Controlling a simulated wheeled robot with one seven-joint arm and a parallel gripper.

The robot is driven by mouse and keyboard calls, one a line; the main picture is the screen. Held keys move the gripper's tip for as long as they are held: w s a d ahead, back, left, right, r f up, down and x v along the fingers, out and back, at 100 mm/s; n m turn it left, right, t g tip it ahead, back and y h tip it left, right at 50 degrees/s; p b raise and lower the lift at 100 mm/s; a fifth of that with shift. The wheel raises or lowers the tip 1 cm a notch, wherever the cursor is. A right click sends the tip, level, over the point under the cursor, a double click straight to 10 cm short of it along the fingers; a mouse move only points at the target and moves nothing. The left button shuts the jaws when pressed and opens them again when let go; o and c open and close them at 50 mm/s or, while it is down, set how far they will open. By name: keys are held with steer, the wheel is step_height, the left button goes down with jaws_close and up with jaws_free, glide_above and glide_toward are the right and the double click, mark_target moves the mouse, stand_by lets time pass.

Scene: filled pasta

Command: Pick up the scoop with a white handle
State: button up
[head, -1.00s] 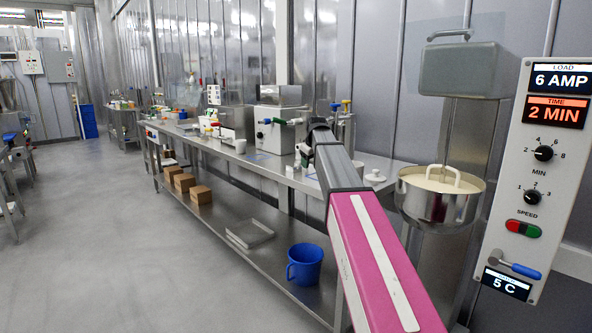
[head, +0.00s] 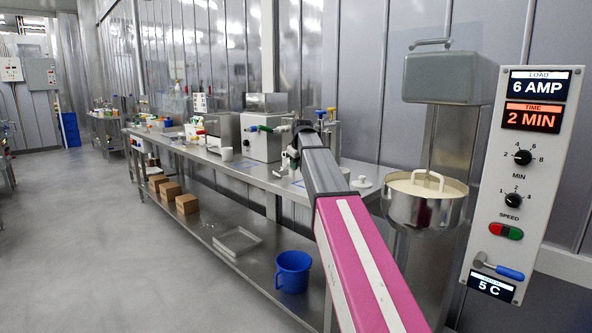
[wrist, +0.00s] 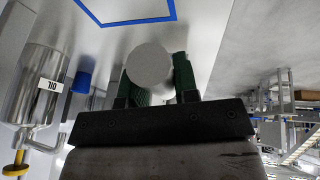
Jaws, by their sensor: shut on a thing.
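My gripper (wrist: 156,72) shows in the wrist view with a green finger on each side of a pale, round-ended thing (wrist: 150,64). The fingers are shut on this thing. Its round face is turned to the wrist camera, and the rest of it is largely hidden behind that face and the fingers. I cannot make out a scoop's bowl, so I cannot tell for sure that this is the scoop's white handle. In the head view my arm reaches over the steel table (head: 250,172), and its end hides what my gripper holds.
A steel mixer bowl (head: 422,208) and a control panel (head: 518,170) stand to the right. A boxy machine (head: 262,143) and a white cup (head: 226,153) are on the table. A blue bucket (head: 293,272) sits on the lower shelf. The floor at left is clear.

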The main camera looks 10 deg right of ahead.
step_height(320, 180, up, 2)
steer(key=shift+w+r, duration=0.1)
steer(key=s+a+r, duration=0.5)
steer(key=a+r, duration=0.1)
steer(key=a, duration=0.4)
steer(key=shift+s+a+r, duration=0.2)
steer(key=shift+s+r, duration=0.05)
steer(key=shift+r, duration=0.15)
steer(key=shift+s, duration=0.1)
